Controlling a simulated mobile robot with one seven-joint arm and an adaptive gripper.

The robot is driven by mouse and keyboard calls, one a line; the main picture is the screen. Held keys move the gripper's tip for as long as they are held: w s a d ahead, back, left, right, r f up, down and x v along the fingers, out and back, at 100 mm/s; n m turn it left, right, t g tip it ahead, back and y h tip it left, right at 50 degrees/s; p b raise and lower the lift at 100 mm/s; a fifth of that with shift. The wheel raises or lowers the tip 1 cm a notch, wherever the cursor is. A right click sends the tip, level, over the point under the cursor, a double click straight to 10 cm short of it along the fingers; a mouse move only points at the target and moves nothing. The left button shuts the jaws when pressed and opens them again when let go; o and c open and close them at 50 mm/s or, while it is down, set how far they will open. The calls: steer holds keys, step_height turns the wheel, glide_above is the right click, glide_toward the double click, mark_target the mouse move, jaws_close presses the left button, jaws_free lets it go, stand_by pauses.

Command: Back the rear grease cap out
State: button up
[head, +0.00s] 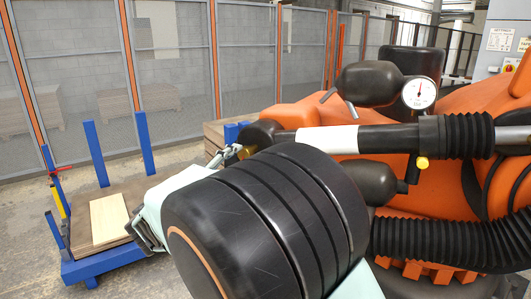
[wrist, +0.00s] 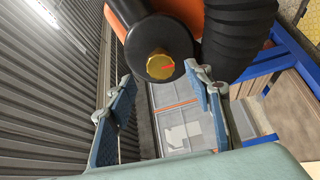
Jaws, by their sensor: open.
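The brass grease cap (wrist: 159,66), with a red mark on its face, sits on the round black end of an orange machine arm in the wrist view. In the head view a small gold part of it (head: 245,152) shows beside the black end housing (head: 262,136). My gripper (wrist: 160,76) is open, with one blue-padded finger on each side of the cap's line. I see no finger touching the cap, and cannot tell its exact depth between the tips. In the head view my gripper (head: 230,154) is partly hidden behind my black wrist.
A second brass-coloured knob (head: 422,163) is on the machine below a dial gauge (head: 419,93). Black ribbed hose (wrist: 238,40) lies close right of the cap. A blue-posted cart (head: 95,268) with boards stands left. Mesh fencing (head: 170,70) runs behind.

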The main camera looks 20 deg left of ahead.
mark_target(243, 155)
steer(key=w, duration=0.4)
steer(key=w+d, duration=0.1)
steer(key=w, duration=0.1)
steer(key=shift+w+p, duration=0.3)
steer(key=shift+w, duration=0.1)
steer(key=c, duration=1.2)
steer(key=shift+o, duration=0.2)
steer(key=shift+n, duration=0.4)
